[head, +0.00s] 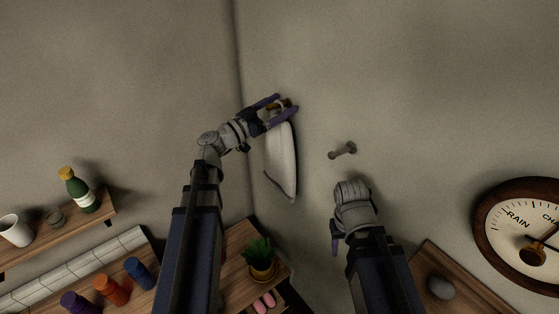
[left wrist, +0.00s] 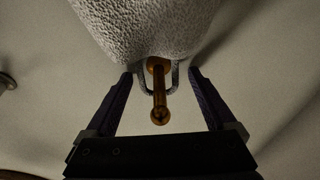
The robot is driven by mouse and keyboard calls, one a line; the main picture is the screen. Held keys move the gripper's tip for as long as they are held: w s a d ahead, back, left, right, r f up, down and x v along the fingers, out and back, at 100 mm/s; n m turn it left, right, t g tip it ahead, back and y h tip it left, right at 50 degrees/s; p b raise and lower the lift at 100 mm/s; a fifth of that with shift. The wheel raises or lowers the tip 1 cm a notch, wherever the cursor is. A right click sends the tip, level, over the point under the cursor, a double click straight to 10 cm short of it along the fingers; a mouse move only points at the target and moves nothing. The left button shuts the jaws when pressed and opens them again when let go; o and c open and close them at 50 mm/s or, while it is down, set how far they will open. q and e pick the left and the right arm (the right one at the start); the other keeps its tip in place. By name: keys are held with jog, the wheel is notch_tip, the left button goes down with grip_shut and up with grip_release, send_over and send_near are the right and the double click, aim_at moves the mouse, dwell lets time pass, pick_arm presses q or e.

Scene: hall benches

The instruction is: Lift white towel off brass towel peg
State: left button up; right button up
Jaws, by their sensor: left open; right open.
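The white towel (head: 281,165) hangs against the wall near the corner. In the left wrist view, the towel (left wrist: 147,25) has a grey loop (left wrist: 146,88) that hangs around the brass towel peg (left wrist: 159,100). In the head view, the brass peg (head: 286,103) shows between the purple fingers of my left gripper (head: 287,102). This gripper, also in the left wrist view (left wrist: 161,74), is open, with one finger on each side of the loop and peg. My right gripper (head: 335,241) is low, right of the towel and apart from it; my arm mostly hides it.
A bare grey peg (head: 343,151) sticks out right of the towel. A round dial (head: 496,222) hangs at far right. A shelf (head: 108,204) holds a bottle (head: 77,189) and mug (head: 15,230). A potted plant (head: 261,262) stands below the towel. The wall above is clear.

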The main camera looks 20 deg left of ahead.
pick_arm(q)
jog(key=shift+c, duration=0.5)
grip_shut()
dwell(0.5)
